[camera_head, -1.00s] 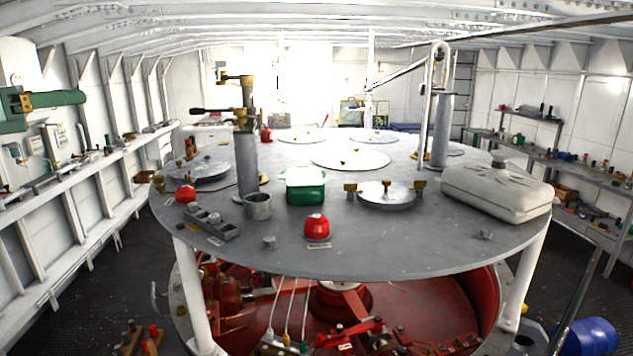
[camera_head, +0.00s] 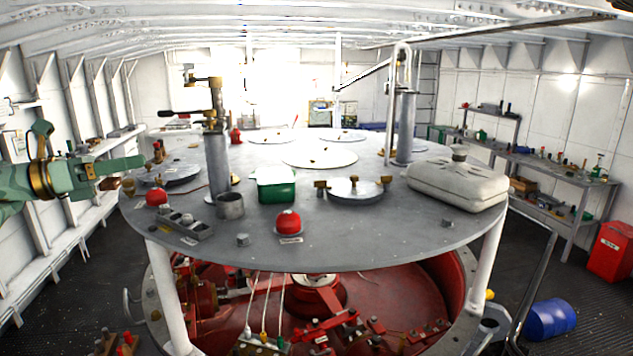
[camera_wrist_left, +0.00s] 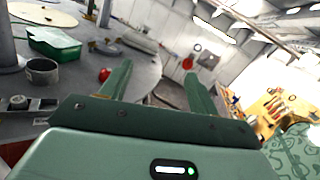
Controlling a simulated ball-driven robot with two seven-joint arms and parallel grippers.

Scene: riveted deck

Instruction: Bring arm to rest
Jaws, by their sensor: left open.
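My left gripper (camera_head: 132,172) is green and reaches in from the left in the head view, beside the left edge of the round grey table (camera_head: 350,235). In the left wrist view its two fingers (camera_wrist_left: 158,78) are spread apart with nothing between them. A red knob (camera_head: 157,197) stands on the table near the gripper, apart from it. My right gripper is in neither current view.
The table carries a grey post (camera_head: 218,165), a metal cup (camera_head: 230,206), a green box (camera_head: 276,188), a red dome (camera_head: 288,222) and a pale canister (camera_head: 457,184). A blue drum (camera_head: 550,319) lies on the floor at right. Shelving lines the left wall.

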